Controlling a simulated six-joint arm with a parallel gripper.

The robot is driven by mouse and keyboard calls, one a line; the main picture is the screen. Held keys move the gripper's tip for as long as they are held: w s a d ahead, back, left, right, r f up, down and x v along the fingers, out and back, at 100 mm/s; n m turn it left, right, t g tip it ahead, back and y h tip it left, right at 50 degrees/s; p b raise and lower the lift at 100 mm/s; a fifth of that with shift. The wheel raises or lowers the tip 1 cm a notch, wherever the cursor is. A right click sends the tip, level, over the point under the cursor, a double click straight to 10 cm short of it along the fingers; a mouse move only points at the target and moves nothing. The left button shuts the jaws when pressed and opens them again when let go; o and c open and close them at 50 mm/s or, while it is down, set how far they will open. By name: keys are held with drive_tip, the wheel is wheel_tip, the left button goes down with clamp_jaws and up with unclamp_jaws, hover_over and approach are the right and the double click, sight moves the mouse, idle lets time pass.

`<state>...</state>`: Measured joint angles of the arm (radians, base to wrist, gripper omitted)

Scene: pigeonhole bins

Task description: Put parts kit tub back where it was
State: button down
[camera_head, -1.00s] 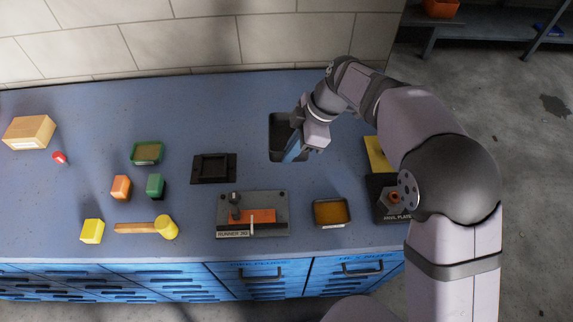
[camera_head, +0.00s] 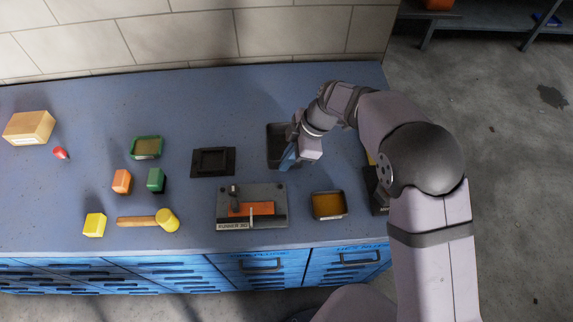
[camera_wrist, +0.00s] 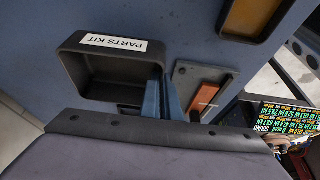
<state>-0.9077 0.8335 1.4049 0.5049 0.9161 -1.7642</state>
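The parts kit tub (camera_head: 275,150) is a dark, open box at the back right of the blue bench in the head view. In the wrist view the tub (camera_wrist: 75,65) shows its white PARTS KIT label on one wall. My gripper (camera_head: 287,162) is at the tub's right side. In the wrist view its blue fingers (camera_wrist: 163,103) are close together at the tub's side wall, and the tub moves with them, so they are shut on it. The tub's far right corner is hidden by my gripper. I cannot tell whether its base touches the bench.
A dark square frame (camera_head: 228,161) lies left of the tub. A grey fixture (camera_head: 275,192) with an orange part and an amber-filled tray (camera_head: 328,205) stand in front. A yellow mallet (camera_head: 167,220), blocks and a green tray (camera_head: 146,147) are left. Bench behind the frame is clear.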

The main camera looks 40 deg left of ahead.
drive_tip(key=shift+f+p, duration=0.35)
drive_tip(key=shift+f, duration=1.2)
drive_tip(key=shift+f, duration=0.15)
drive_tip(key=c, duration=2)
unclamp_jaws()
drive_tip(key=shift+r, duration=0.3)
drive_tip(key=b+v, duration=0.3)
drive_tip(key=v, duration=0.8)
drive_tip(key=shift+w+d+r, duration=0.15)
drive_tip(key=shift+r, duration=0.15)
